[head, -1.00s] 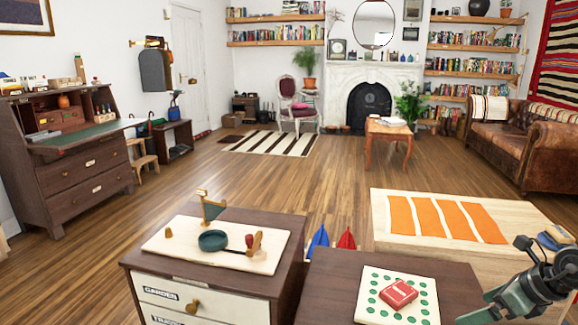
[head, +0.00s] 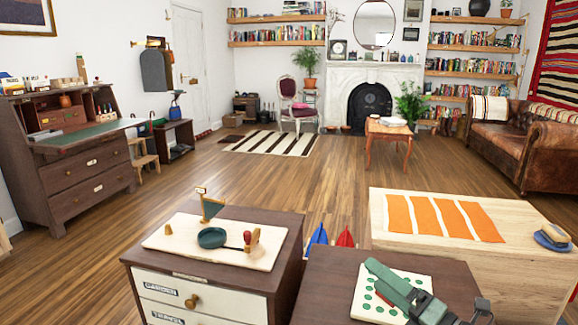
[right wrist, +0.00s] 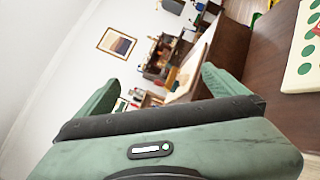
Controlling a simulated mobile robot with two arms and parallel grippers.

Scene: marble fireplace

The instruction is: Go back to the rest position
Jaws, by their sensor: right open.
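My right gripper (head: 393,284) is at the lower right of the head view, above the white board with green dots (head: 421,281). In the right wrist view its two green fingers (right wrist: 160,95) stand wide apart with nothing between them. In the head view the gripper covers most of the red box on the board; only a sliver of red shows beside it. A bit of red also shows on the dotted board (right wrist: 303,62) at the right edge of the wrist view. My left gripper is not in view.
The dark cabinet top (head: 330,285) carries the dotted board. Left of it, a drawer cabinet (head: 275,228) holds a cream board (head: 180,240) with a green dish and a small flag. A pale wooden table (head: 510,260) with an orange striped mat is at the right. Open floor lies beyond.

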